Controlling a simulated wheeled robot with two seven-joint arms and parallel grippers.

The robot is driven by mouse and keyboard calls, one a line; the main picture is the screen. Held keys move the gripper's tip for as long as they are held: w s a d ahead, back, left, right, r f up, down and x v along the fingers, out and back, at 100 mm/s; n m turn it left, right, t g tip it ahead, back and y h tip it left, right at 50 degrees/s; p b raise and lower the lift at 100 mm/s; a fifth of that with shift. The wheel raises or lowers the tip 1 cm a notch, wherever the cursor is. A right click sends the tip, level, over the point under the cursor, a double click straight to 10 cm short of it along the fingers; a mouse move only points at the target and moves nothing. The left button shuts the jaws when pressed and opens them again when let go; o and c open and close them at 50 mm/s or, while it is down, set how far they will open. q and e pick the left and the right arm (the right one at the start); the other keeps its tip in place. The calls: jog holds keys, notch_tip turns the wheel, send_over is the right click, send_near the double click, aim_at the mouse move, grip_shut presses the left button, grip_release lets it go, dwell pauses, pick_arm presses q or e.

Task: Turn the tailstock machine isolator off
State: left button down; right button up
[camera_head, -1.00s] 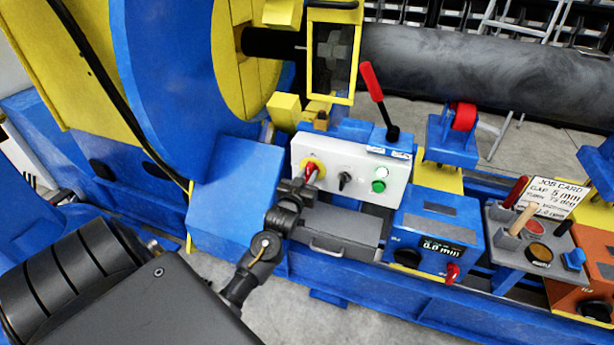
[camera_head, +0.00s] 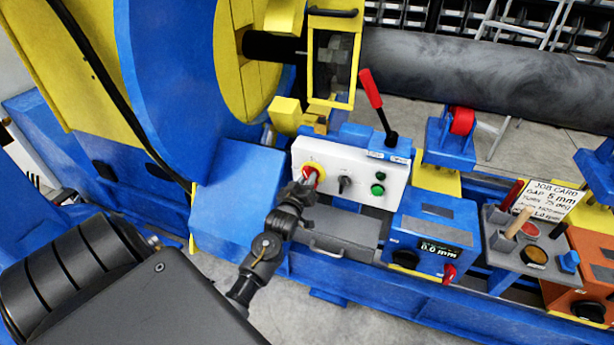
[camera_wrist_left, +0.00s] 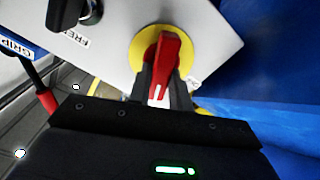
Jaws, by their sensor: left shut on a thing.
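The isolator is a red handle on a yellow round plate (camera_head: 313,167) at the left end of a white control panel (camera_head: 362,192). In the left wrist view the red handle (camera_wrist_left: 166,62) stands between the two dark fingers of my left gripper (camera_wrist_left: 168,92), which is shut on it. In the head view my left gripper (camera_head: 307,184) reaches the handle from below and covers part of it. My right gripper is not in view.
The panel also has a black selector (camera_head: 344,182) and green buttons (camera_head: 378,190). A red-handled lever (camera_head: 371,90) stands behind it. A blue box with a display (camera_head: 437,240) sits to the right, and a tool tray with a job card (camera_head: 543,199) lies beyond it.

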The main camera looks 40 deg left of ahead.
pick_arm(q)
jog(key=shift+a+r+n, duration=0.1)
jog(key=shift+r+n, duration=0.05)
jog(key=shift+n, duration=0.35)
jog(key=n+p, duration=0.1)
jog(key=n, duration=0.1)
jog(key=shift+n+p, duration=0.4)
jog(key=n+p, duration=0.1)
jog(key=n, duration=0.2)
jog(key=shift+a+n+p, duration=0.15)
jog(key=shift+n+p, duration=0.15)
jog(key=shift+f+n+p, duration=0.2)
jog(key=shift+n+p, duration=0.15)
jog(key=shift+n, duration=0.55)
jog(key=n+p, duration=0.1)
jog(key=n, duration=0.2)
jog(key=shift+f, duration=0.15)
jog(key=shift+n, duration=0.3)
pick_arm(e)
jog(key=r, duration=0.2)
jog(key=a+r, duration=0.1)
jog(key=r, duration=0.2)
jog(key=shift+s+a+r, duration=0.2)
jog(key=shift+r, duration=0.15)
pick_arm(q)
jog(key=shift+f, duration=0.1)
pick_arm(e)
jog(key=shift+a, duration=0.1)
